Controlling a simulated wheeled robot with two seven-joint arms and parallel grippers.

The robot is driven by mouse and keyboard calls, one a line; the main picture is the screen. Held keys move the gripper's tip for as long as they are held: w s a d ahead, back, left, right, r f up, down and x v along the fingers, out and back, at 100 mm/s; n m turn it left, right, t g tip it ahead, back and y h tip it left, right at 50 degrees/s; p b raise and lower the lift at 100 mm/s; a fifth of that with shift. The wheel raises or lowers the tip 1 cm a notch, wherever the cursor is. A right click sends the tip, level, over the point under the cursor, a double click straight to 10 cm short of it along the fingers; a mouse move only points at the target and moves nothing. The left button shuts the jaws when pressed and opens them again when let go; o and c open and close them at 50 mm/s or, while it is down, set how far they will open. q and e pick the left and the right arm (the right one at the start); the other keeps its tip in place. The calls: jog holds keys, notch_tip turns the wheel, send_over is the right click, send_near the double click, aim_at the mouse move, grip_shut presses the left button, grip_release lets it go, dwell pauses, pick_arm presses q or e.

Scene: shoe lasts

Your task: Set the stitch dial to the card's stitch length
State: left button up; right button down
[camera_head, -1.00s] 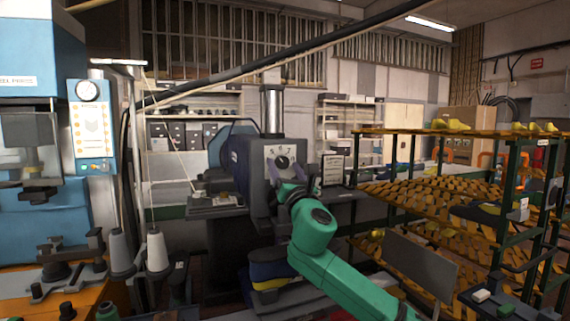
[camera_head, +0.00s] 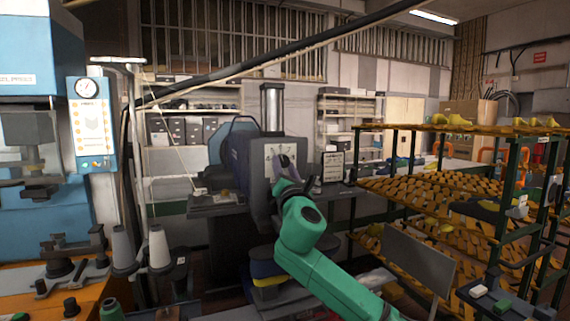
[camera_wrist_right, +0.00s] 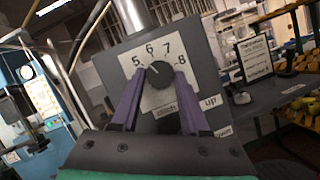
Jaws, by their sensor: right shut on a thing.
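The stitch dial is a round black knob (camera_wrist_right: 159,76) on a white plate (camera_wrist_right: 150,57) marked 5, 6, 7 and 8 on the grey machine. Its pale mark points up and left, seemingly between 5 and 6. In the head view, my right gripper (camera_head: 286,168) is at the dial and partly covers it. In the wrist view, the purple fingers of my right gripper (camera_wrist_right: 158,95) reach to either side of the knob and are shut on it. A white card (camera_wrist_right: 254,57) stands right of the machine, also in the head view (camera_head: 333,165); its text is too small to read.
The grey machine (camera_head: 246,168) fills the middle. A rack of orange shoe lasts (camera_head: 430,187) stands at the right. A blue press (camera_head: 40,55) and thread cones (camera_head: 158,247) are at the left. A dark table (camera_wrist_right: 265,95) lies beside the machine.

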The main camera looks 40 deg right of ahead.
jog(key=m+g+p, duration=0.1)
jog(key=m, duration=0.1)
jog(key=m+g+h+p, duration=0.1)
jog(key=m, duration=0.1)
jog(key=m+p, duration=0.1)
jog(key=m, duration=0.2)
jog(key=shift+w+a+r+g+h, duration=0.1)
jog(key=shift+a+r+g+h, duration=0.1)
jog(key=shift+r+g+h, duration=0.15)
jog(key=m+g+p, duration=0.1)
jog(key=m, duration=0.2)
jog(key=m+g+p, duration=0.1)
jog(key=m+p, duration=0.1)
jog(key=m, duration=0.1)
jog(key=shift+a+r+g, duration=0.1)
jog(key=shift+r+g, duration=0.1)
jog(key=shift+g, duration=0.05)
jog(key=m+p, duration=0.1)
jog(key=m, duration=0.1)
jog(key=m+g+y+p, duration=0.1)
jog(key=m+y+p, duration=0.1)
jog(key=m+p, duration=0.1)
jog(key=shift+r+m, duration=0.25)
jog(key=shift+m, duration=0.05)
jog(key=shift+m+g+y+p, duration=0.3)
jog(key=shift+m+y+p, duration=0.35)
jog(key=shift+m, duration=0.65)
jog(key=shift+f+y, duration=0.1)
jog(key=shift+y, duration=0.2)
